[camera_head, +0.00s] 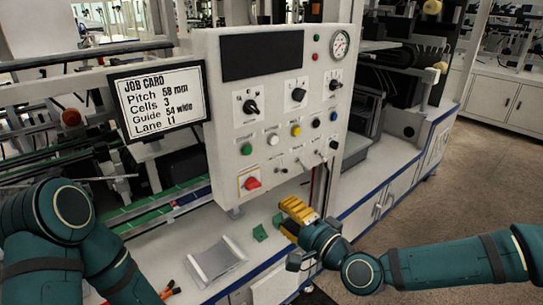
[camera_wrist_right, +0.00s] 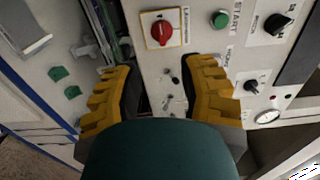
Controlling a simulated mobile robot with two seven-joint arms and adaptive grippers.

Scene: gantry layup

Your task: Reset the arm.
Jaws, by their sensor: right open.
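My right gripper (camera_head: 298,213) has yellow ridged fingers and is in front of the lower right of the control panel (camera_head: 228,120), above the bench. In the right wrist view the fingers of my right gripper (camera_wrist_right: 162,88) are spread apart with nothing between them. The panel's lower part lies beyond them, with a red rotary switch (camera_wrist_right: 161,30) and a green button (camera_wrist_right: 220,19). The red switch (camera_head: 252,183) also shows in the head view.
A job card screen (camera_head: 158,103) stands left of the panel. Small green blocks (camera_head: 260,233) and a grey metal tray (camera_head: 216,262) lie on the bench. Orange-handled tools (camera_head: 170,290) lie near my left arm. Open floor (camera_head: 450,200) is at right.

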